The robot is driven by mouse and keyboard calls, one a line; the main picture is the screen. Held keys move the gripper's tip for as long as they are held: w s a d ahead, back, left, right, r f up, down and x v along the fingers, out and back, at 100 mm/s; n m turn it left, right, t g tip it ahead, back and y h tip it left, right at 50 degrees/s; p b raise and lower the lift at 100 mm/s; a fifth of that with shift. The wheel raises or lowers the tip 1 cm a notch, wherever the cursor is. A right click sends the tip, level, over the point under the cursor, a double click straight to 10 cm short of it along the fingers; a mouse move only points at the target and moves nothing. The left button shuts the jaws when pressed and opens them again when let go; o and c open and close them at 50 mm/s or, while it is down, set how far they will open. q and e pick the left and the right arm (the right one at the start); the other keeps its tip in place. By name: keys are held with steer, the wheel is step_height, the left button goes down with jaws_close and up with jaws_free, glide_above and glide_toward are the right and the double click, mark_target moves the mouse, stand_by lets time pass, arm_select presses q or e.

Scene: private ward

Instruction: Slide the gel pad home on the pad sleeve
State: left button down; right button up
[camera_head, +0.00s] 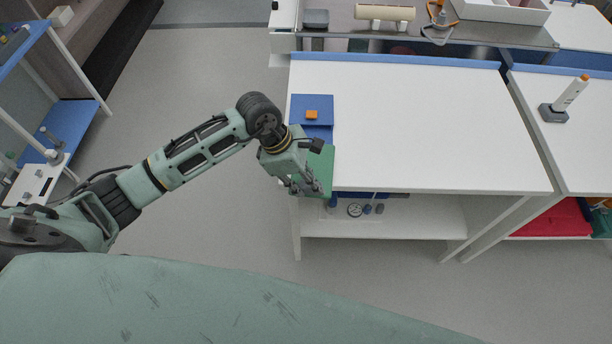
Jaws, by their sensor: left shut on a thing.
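My left gripper (306,184) is at the front left corner of the white table. It is shut on a flat green piece, which I take for the gel pad (326,160); the gripper and wrist hide its left part. Just behind it, a flat blue piece with an orange block (312,115) on it lies at the table's left edge. I take this blue piece for the pad sleeve (312,101). The green piece overlaps or meets its front end; I cannot tell whether they touch. My right gripper is not in view.
The white table top (430,125) is clear to the right. Its lower shelf (390,217) holds small items. A second table at the right bears a white and orange device (570,95). A blue-shelved rack (72,125) stands at the left, with open floor between.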

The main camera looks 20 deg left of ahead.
mark_target(312, 163)
arm_select(q)
steer(key=shift+w+a+f+n, duration=0.2)
steer(key=shift+w+f+n, duration=0.15)
steer(key=shift+n, duration=0.15)
steer(key=shift+w+a+f+b, duration=0.2)
steer(key=shift+w+b, duration=0.25)
steer(key=shift+w, duration=0.3)
steer(key=shift+w+a+f+b, duration=0.2)
steer(key=shift+w+b, duration=0.2)
steer(key=shift+w, duration=0.3)
steer(key=shift+w+a, duration=0.2)
steer(key=shift+w, duration=0.45)
steer(key=shift+w+f+b, duration=0.1)
steer(key=shift+w+b, duration=0.1)
steer(key=shift+b, duration=0.3)
steer(key=shift+w+a+b, duration=0.25)
steer(key=shift+w+b, duration=0.3)
steer(key=shift+w, duration=0.05)
steer(key=shift+w+a+b, duration=0.2)
steer(key=shift+w+b, duration=0.35)
steer(key=shift+w, duration=0.05)
steer(key=shift+w, duration=0.1)
